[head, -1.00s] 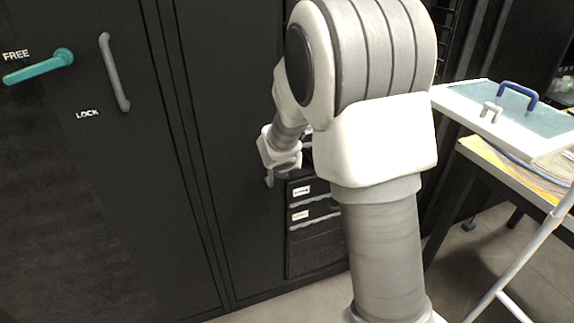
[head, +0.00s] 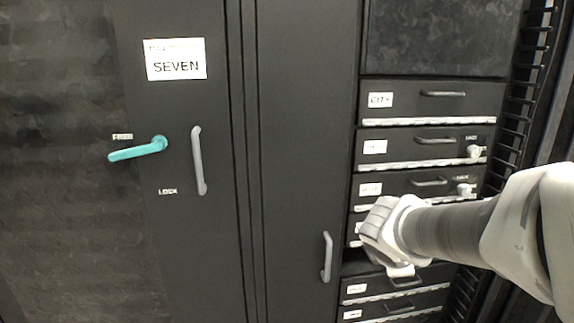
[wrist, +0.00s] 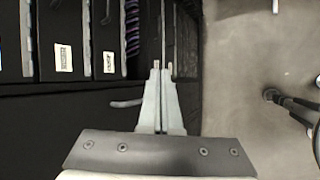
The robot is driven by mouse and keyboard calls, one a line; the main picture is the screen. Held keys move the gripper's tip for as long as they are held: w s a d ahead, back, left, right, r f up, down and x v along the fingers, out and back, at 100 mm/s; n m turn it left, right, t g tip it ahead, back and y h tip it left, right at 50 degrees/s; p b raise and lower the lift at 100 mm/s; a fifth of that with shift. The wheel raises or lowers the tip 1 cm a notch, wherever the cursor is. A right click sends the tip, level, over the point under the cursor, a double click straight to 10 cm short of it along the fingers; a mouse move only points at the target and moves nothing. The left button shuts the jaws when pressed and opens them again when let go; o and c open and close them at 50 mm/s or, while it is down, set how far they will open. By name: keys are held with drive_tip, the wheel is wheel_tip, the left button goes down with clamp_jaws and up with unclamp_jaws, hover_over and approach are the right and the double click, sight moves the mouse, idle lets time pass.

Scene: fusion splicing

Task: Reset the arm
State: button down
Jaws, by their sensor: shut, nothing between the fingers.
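My gripper (wrist: 162,68) shows in the wrist view with its two grey fingers together and nothing between them. In the head view my pale arm comes in from the right edge. Its end covers part of the lower drawers, and the fingertips cannot be made out there.
The rack holds several labelled drawers, such as the CITY drawer (head: 432,101). Left of it is a cabinet door with a grey handle (head: 327,257). Further left is the SEVEN door (head: 177,88) with a teal lever (head: 137,150) near FREE.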

drive_tip(key=s+a+r+m+g+y, duration=0.1)
drive_tip(key=s+a+m+y, duration=0.25)
drive_tip(key=s+m, duration=0.5)
drive_tip(key=s+a+r+m+y, duration=0.15)
drive_tip(key=s+a+m, duration=0.25)
drive_tip(key=s+m, duration=0.45)
wheel_tip(320, 180, up, 17)
drive_tip(key=p, duration=1.7)
drive_tip(key=shift+s+a+f+g, duration=0.2)
drive_tip(key=shift+s+a+g, duration=0.05)
drive_tip(key=shift+g, duration=0.05)
